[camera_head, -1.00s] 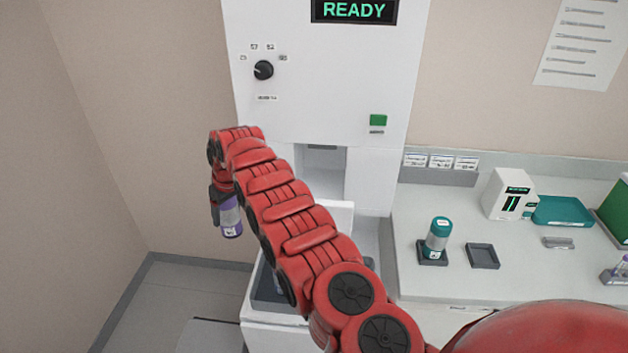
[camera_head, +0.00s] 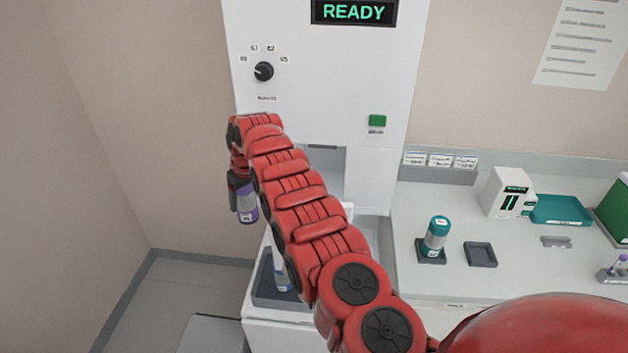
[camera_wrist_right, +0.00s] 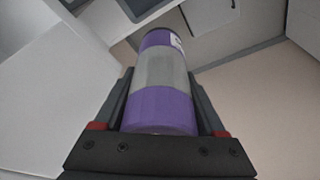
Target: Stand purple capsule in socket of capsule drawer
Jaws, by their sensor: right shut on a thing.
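The purple capsule (camera_head: 246,207) has purple ends and a grey middle band. It hangs below my right gripper (camera_head: 240,186) at the left of the head view, in the air left of the machine. In the right wrist view the capsule (camera_wrist_right: 165,85) lies between the two fingers of my right gripper (camera_wrist_right: 165,105), which is shut on it. The capsule drawer (camera_head: 262,297) is pulled out below the machine, partly hidden by my arm. A capsule with a blue lower end (camera_head: 281,272) stands in it. The drawer's sockets are mostly hidden. My left gripper is not in view.
The white machine (camera_head: 310,90) reads READY and has a dial and a green button. On the counter at right are a teal capsule (camera_head: 436,236) in a holder, an empty dark holder (camera_head: 481,254), a small white device (camera_head: 508,193) and a teal tray (camera_head: 560,210).

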